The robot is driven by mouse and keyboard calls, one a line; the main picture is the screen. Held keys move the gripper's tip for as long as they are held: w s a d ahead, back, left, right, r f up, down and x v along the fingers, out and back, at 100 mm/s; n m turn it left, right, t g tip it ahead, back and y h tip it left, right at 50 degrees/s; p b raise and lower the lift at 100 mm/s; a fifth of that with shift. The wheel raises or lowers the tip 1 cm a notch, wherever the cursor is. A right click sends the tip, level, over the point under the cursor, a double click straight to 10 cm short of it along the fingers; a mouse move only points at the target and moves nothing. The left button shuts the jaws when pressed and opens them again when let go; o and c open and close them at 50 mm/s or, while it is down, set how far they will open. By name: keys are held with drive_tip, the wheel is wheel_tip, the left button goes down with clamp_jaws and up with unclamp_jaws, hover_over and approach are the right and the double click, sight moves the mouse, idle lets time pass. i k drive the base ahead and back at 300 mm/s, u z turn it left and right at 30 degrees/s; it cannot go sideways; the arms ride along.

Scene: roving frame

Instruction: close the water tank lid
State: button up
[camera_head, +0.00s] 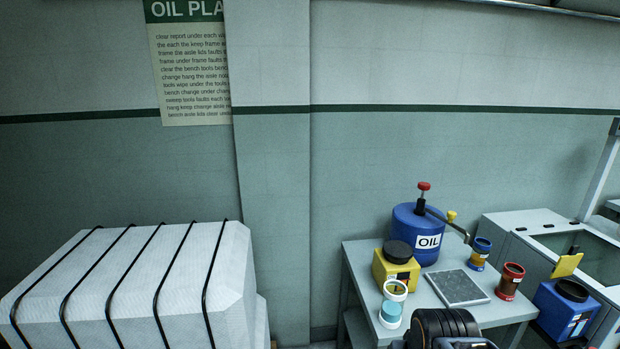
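No container in the head view is labelled as a water tank, so I cannot tell which one it is. A blue container (565,316) with a round black cap (572,291) stands at the lower right; its small label is unreadable. A grey, box-like unit (520,245) behind it has an open top with a greenish inside. A dark ridged cylinder (440,325), which looks like part of my arm, shows at the bottom edge in front of the table. My gripper's fingers do not show.
A grey table (495,308) holds a blue oil drum (418,236) with a crank pump, a yellow container (388,272), several small cans and a grey plate (458,288). A white strapped bale (140,285) fills the lower left. A wall stands behind.

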sight(566, 265)
drive_tip(key=z, duration=2.15)
drive_tip(key=i, duration=1.55)
drive_tip(key=u, duration=0.45)
